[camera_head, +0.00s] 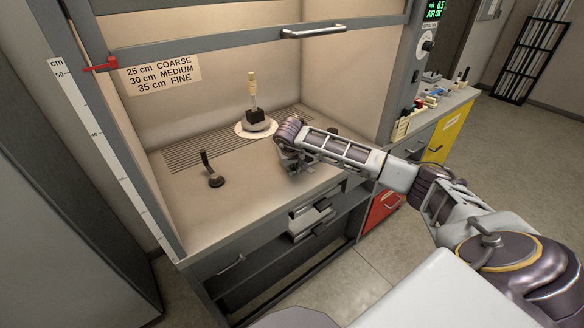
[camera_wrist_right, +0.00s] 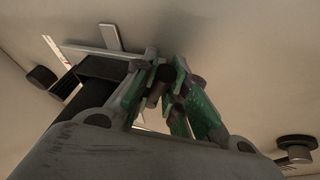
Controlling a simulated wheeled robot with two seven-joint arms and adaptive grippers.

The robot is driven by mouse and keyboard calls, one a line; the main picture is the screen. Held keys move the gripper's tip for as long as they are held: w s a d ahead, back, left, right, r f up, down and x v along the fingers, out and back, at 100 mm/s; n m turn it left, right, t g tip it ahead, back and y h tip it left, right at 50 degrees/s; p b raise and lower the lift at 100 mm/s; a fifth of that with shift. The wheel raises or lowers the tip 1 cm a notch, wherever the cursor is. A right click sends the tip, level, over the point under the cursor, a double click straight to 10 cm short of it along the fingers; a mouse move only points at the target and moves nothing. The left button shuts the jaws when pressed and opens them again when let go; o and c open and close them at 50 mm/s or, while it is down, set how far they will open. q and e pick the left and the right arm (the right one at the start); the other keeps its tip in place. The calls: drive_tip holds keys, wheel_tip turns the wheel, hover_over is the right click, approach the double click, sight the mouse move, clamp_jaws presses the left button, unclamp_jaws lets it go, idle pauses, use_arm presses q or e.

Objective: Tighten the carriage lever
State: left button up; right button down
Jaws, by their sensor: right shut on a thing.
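My right gripper (camera_head: 294,163) reaches in from the right and sits low over the front right of the fume hood's worktop. In the right wrist view, its green-padded fingers (camera_wrist_right: 165,92) are closed around a small dark cylindrical piece (camera_wrist_right: 157,88). I cannot tell whether this piece is the carriage lever. Beside it is a dark block with pale metal bars (camera_wrist_right: 100,68). A separate black lever (camera_head: 209,170) on a round base stands tilted on the worktop, left of my right gripper and apart from it. My left gripper is not in view.
A black block with a pale-handled piece (camera_head: 253,100) stands on a white round plate (camera_head: 243,133) at the back. The raised sash bar (camera_head: 250,40) crosses above the opening. The worktop (camera_head: 235,205) is clear at front left. Drawers (camera_head: 312,218) are below.

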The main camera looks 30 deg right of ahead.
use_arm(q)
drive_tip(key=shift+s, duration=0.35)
use_arm(e)
drive_tip(key=shift+w+a+m+g+h, duration=0.25)
drive_tip(key=shift+a+m+g, duration=0.1)
drive_tip(key=shift+m, duration=0.5)
drive_tip(key=shift+w+a+m+g+h, duration=0.1)
drive_tip(key=shift+a+m+g+h, duration=0.2)
drive_tip(key=shift+m, duration=0.55)
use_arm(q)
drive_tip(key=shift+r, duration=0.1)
use_arm(e)
drive_tip(key=shift+a, duration=0.1)
drive_tip(key=shift+w+a+r+m, duration=0.1)
drive_tip(key=shift+w+a+m, duration=0.05)
drive_tip(key=shift+m, duration=0.35)
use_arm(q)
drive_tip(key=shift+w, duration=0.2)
use_arm(e)
drive_tip(key=shift+w+a+m+g+h, duration=0.2)
drive_tip(key=shift+m+g, duration=0.15)
drive_tip(key=shift+m, duration=0.3)
drive_tip(key=shift+w+a+m+g+h, duration=0.2)
drive_tip(key=shift+m+g, duration=0.1)
drive_tip(key=shift+m, duration=0.35)
